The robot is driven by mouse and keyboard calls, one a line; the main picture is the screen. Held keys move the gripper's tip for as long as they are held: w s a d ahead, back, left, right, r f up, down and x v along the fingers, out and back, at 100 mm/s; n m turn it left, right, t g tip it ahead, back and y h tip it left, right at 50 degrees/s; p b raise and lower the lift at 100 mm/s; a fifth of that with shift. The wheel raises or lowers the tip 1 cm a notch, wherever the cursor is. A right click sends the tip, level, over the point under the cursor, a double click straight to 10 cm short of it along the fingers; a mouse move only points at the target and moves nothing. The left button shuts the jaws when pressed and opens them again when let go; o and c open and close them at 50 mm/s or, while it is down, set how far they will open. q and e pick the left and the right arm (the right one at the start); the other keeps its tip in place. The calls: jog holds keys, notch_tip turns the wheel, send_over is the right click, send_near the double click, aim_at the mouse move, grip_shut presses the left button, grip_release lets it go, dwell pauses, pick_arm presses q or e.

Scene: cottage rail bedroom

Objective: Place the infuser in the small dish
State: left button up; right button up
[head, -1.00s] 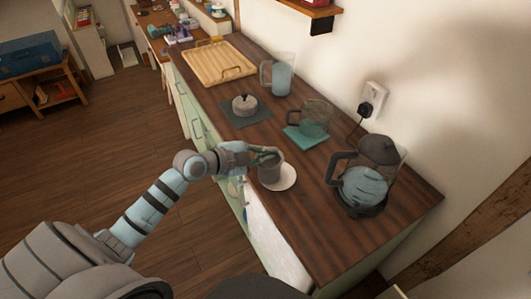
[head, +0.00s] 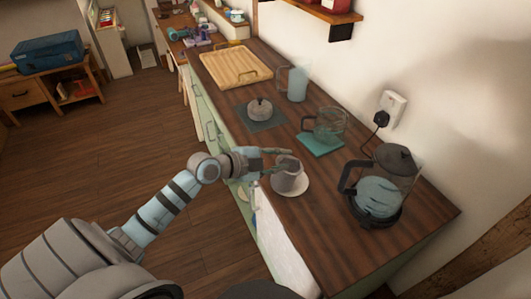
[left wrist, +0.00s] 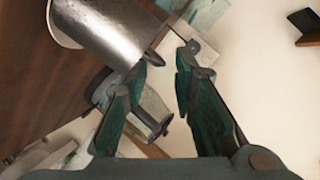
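A grey cup (head: 287,180) stands upright on a white saucer (head: 304,189) at the counter's front edge. My left gripper (head: 287,156) is at the cup's far rim, its two fingers spread apart. In the left wrist view the fingers (left wrist: 168,60) are open with nothing held between them, and the cup's metallic side (left wrist: 105,30) is beside them at upper left. I cannot make out the infuser or a small dish for certain; the cup's inside is hidden. A small grey lidded pot (head: 260,109) sits on a dark mat (head: 271,124). My right gripper is not in view.
A glass kettle (head: 380,185) stands to the right of the cup. A glass jug (head: 328,126) is on a teal mat (head: 319,145), with a clear pitcher (head: 298,83) behind. A wooden tray (head: 234,67) lies farther back. Bare counter is in front of the kettle.

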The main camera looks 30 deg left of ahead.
pick_arm(q)
jog(key=p+v, duration=0.5)
jog(key=v, duration=0.7)
jog(key=shift+r, duration=0.45)
